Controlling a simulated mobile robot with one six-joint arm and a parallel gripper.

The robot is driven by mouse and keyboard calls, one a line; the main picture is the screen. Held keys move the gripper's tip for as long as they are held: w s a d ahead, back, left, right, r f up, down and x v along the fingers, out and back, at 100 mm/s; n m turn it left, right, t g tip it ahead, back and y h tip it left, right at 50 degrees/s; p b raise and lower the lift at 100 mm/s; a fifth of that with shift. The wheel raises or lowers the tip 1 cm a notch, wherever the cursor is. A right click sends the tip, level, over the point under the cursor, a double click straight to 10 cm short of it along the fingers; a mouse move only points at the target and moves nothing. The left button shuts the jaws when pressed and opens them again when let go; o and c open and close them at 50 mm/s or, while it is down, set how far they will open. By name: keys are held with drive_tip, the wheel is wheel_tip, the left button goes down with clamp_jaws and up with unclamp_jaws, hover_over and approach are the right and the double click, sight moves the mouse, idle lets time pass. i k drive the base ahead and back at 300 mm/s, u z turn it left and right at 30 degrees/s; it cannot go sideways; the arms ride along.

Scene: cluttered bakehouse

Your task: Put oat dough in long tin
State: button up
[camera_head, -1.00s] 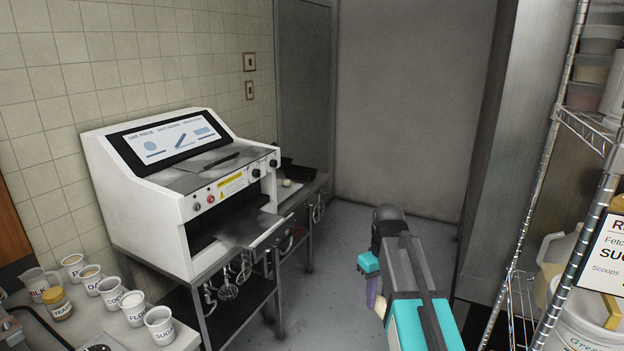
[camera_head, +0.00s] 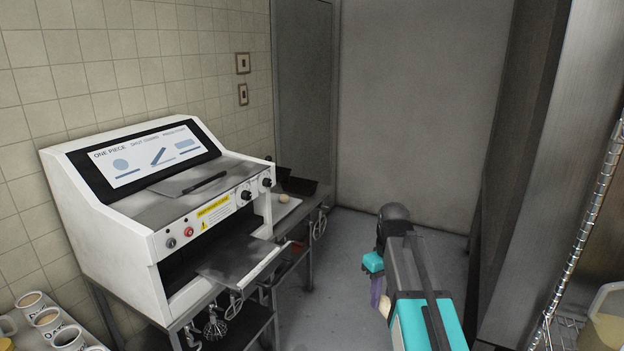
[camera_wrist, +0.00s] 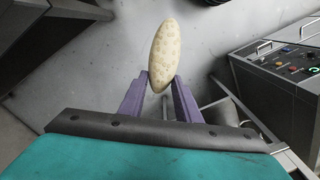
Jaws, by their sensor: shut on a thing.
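My gripper (camera_wrist: 160,90) is shut on the oat dough (camera_wrist: 165,52), a pale, speckled, oval loaf held upright between the purple fingers in the wrist view. A dark tin (camera_head: 300,186) stands on the far bench behind the machine. It may be the long tin, but its shape is hard to tell at this distance.
A white dough machine (camera_head: 200,217) with a protruding metal tray (camera_head: 235,258) stands at left. A pale dough ball (camera_head: 283,198) lies on the bench beyond it. Labelled cups (camera_head: 68,338) stand at lower left, a wire rack (camera_head: 585,225) at right. The floor (camera_head: 335,240) between is clear.

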sight(295, 190)
drive_tip(key=i, duration=3.4)
drive_tip(key=u, duration=0.9)
